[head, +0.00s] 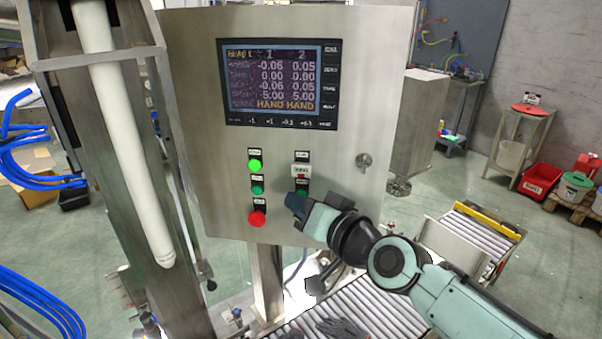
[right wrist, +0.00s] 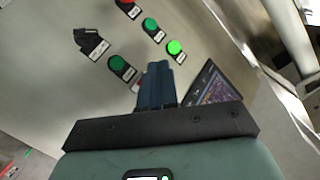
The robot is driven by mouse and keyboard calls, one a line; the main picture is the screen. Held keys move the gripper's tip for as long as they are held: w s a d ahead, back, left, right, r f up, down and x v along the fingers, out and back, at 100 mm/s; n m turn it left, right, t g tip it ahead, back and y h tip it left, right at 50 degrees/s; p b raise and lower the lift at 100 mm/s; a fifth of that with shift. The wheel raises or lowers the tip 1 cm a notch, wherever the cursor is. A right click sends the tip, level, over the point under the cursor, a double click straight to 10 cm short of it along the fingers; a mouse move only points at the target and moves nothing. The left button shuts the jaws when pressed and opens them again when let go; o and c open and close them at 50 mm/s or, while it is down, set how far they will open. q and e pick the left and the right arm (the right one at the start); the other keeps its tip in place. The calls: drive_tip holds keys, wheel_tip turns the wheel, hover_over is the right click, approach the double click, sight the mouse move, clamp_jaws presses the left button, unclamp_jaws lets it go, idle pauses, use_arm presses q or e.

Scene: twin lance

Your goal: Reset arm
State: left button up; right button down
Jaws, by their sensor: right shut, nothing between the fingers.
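The steel control panel (head: 220,180) stands in front of me with a lit display (head: 270,85). Below it are a lit green button (head: 254,165), a darker green button (head: 257,189), a red button (head: 257,218) and a switch with a white label (head: 301,171). My right gripper (head: 292,203) is shut and empty, close to the panel beside the lower right green button (head: 303,188). In the right wrist view its closed fingers (right wrist: 156,84) point at the panel, near a green button (right wrist: 117,62). Whether they touch the panel I cannot tell. My left gripper is not in view.
A white tube (head: 125,130) and steel post stand left of the panel. Blue hoses (head: 35,150) hang at the far left. A roller conveyor (head: 365,305) runs below, with dark gloves (head: 342,328) on it. A red bin (head: 540,178) stands at the right.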

drive_tip(key=shift+s+f, duration=0.1)
idle(0.4)
